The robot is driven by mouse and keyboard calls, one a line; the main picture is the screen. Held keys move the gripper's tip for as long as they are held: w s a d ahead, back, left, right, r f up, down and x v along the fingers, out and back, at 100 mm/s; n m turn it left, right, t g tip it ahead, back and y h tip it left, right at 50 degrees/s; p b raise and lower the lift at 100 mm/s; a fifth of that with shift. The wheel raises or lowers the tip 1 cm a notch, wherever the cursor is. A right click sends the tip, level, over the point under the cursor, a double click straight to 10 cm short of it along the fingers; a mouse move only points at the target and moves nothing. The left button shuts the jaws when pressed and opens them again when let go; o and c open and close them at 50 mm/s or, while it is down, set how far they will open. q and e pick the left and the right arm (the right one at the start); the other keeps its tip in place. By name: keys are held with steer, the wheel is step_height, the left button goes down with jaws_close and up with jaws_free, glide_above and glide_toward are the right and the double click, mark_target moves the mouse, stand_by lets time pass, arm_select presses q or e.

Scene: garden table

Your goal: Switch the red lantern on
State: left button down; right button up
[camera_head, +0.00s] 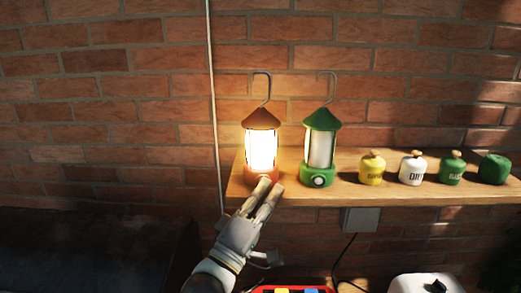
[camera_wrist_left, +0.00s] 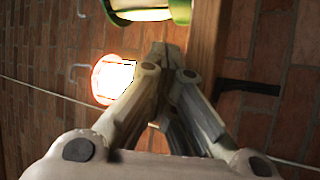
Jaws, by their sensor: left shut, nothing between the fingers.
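The red lantern (camera_head: 260,147) stands upright near the left end of the wooden shelf and glows bright yellow-white. Its glowing body also shows in the left wrist view (camera_wrist_left: 112,80). My left gripper (camera_head: 270,184) is shut and empty, with its fingertips at the front of the red lantern's base. The fingers cover part of that base, so its switch is hidden and I cannot tell whether they touch it. In the left wrist view the closed fingers (camera_wrist_left: 165,55) point toward the lanterns. My right gripper is not in view.
A green lantern (camera_head: 319,150), unlit, with a round knob on its base, stands just right of the red one. A brick wall is behind.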

arm_select(q)
steer(key=shift+f, duration=0.15)
steer(key=shift+s, duration=0.45)
steer(key=shift+s+d, duration=0.1)
steer(key=s, duration=0.2)
steer(key=s+p, duration=0.1)
steer(key=s, duration=0.2)
steer(key=shift+s+d+p, duration=0.3)
steer(key=shift+s+d, duration=0.1)
stand_by(1.8)
